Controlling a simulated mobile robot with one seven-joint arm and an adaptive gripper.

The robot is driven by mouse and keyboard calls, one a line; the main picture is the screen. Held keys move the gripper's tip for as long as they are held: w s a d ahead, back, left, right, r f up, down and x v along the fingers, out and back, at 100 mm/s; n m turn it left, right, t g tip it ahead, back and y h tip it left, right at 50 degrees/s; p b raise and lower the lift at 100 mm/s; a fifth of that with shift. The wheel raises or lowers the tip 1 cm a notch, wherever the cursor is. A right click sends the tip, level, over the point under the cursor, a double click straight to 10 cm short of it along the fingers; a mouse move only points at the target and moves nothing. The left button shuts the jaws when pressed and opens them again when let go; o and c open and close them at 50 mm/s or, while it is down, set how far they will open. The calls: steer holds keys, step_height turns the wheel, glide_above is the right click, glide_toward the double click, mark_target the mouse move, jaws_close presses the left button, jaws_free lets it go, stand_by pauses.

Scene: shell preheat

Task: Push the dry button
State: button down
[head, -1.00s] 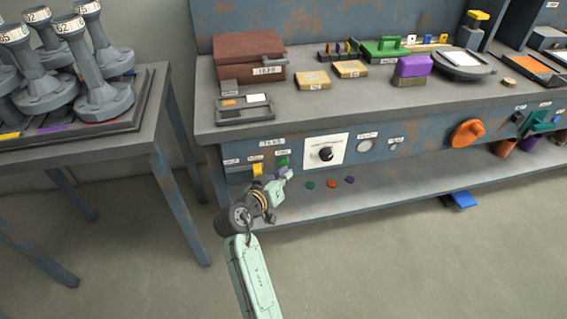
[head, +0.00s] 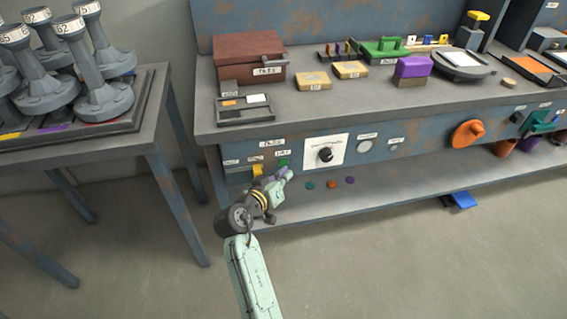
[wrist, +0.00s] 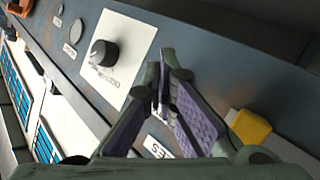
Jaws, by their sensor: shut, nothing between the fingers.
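On the bench's front panel, a small green button (head: 283,162) sits under a small white label, left of the black dial; the label is too small to read surely, so I cannot confirm it is the dry button. My gripper (head: 286,173) is shut and empty, with its tips just below the green button in the head view. Whether they touch the panel I cannot tell. In the wrist view the gripper (wrist: 166,78) points at the panel, and I cannot pick out the green button there; the fingers may hide it.
A yellow part (head: 257,170) sits left of the green button and shows close to the fingers in the wrist view (wrist: 250,128). A black dial (head: 325,155) on a white plate is to the right. Coloured discs (head: 331,184) lie on the lower shelf.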

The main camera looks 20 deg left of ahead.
stand_by(0.3)
steer(key=shift+w+a, duration=0.25)
steer(key=shift+w, duration=0.1)
steer(key=shift+w+a, duration=0.2)
steer(key=shift+w, duration=0.15)
stand_by(0.7)
stand_by(0.3)
steer(key=shift+s+d, duration=0.45)
steer(key=shift+s, duration=0.25)
steer(key=s+d, duration=0.1)
steer(key=s, duration=0.1)
steer(key=s+d, duration=0.2)
steer(key=shift+s, duration=0.1)
stand_by(0.9)
